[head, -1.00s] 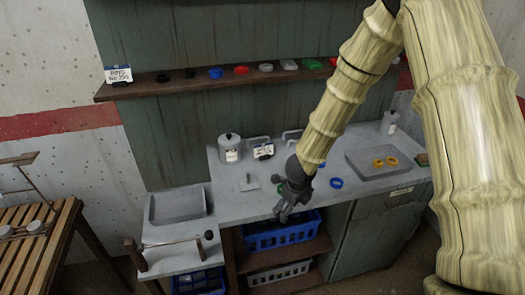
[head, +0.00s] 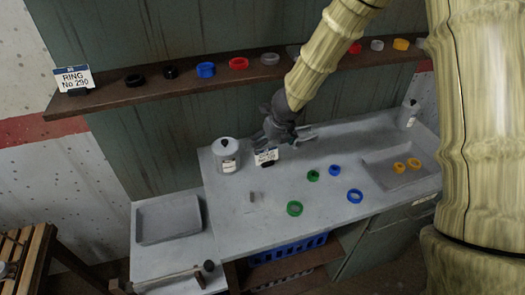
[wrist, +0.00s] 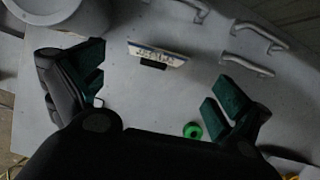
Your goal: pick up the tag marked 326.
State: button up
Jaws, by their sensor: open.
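A small white tag (head: 266,156) with a dark foot stands on the grey counter near the back, right of a lidded canister. The tag also shows upside down in the wrist view (wrist: 158,55); its writing is too small to read surely. My gripper (head: 288,138) hovers just behind and above the tag in the head view. In the wrist view my gripper (wrist: 158,88) is open and empty, its green-padded fingers wide apart, with the tag ahead of the gap between them. A second tag (head: 73,79), reading "RING No.290", stands on the shelf's left end.
Green rings (head: 295,208) and blue rings (head: 355,196) lie on the counter in front. The canister (head: 226,155) stands left of the tag. Grey handles (wrist: 255,45) show in the wrist view. A shelf (head: 120,95) with several coloured rings runs behind. A tray (head: 385,183) at right holds yellow rings.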

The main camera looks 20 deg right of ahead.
aim_at(267, 156)
jog(key=x, duration=0.2)
jog(key=b+x, duration=0.1)
jog(key=x, duration=0.2)
jog(key=b+x, duration=0.1)
jog(key=x, duration=0.1)
jog(key=shift+s+a+f, duration=0.15)
jog(key=shift+s+f, duration=0.05)
jog(key=shift+f, duration=0.1)
jog(key=shift+f+b, duration=0.45)
jog(key=shift+f, duration=0.1)
jog(key=shift+w+f, duration=0.45)
jog(key=shift+f, duration=0.1)
jog(key=shift+s+r, duration=0.2)
jog(key=shift+c, duration=1)
jog(key=shift+f, duration=0.1)
jog(key=c, duration=0.8)
